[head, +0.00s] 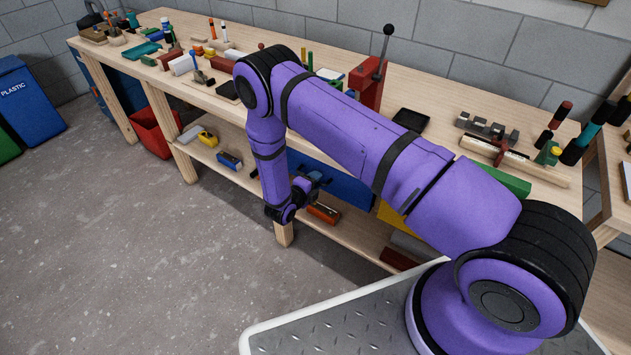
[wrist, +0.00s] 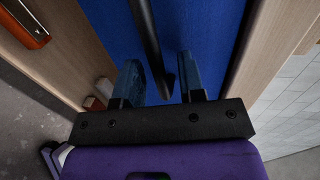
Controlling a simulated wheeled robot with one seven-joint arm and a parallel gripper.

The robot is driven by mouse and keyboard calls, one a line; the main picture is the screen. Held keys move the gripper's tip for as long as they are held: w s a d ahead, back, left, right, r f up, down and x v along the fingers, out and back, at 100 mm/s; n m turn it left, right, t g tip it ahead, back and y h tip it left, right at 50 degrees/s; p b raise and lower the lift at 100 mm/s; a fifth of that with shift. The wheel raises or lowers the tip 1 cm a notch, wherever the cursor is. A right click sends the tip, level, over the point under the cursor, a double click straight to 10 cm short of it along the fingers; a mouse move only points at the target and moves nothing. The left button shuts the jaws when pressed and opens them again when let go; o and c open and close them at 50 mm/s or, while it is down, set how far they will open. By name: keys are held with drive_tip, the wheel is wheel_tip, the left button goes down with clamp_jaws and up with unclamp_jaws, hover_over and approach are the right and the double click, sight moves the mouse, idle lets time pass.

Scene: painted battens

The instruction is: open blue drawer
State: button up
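The blue drawer (head: 345,187) is under the workbench top, partly hidden behind my arm in the head view. Its blue front (wrist: 215,30) fills the middle of the wrist view and looks flush with the wood beside it. A dark bar handle (wrist: 146,35) runs along the front. My gripper (wrist: 160,72) is open, with one blue finger on each side of the handle's end. The handle lies between the fingers, with a gap visible on the right; I cannot tell whether the left finger touches it. In the head view my gripper (head: 314,181) is at the drawer front.
The workbench top (head: 465,178) carries many tools and blocks. A lower shelf (head: 330,222) holds an orange-red item (head: 324,213) below my gripper. A red bin (head: 152,132) stands further left. The floor (head: 130,240) in front is clear.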

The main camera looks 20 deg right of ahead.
drive_tip(key=shift+w+d, duration=0.2)
drive_tip(key=shift+d, duration=0.05)
clamp_jaws()
drive_tip(key=shift+s+a, duration=0.1)
drive_tip(key=f+v, duration=0.2)
drive_tip(key=v, duration=1.1)
drive_tip(key=a+f+v, duration=0.1)
drive_tip(key=f+v, duration=0.2)
drive_tip(key=v, duration=1)
drive_tip(key=shift+s+f, duration=0.3)
unclamp_jaws()
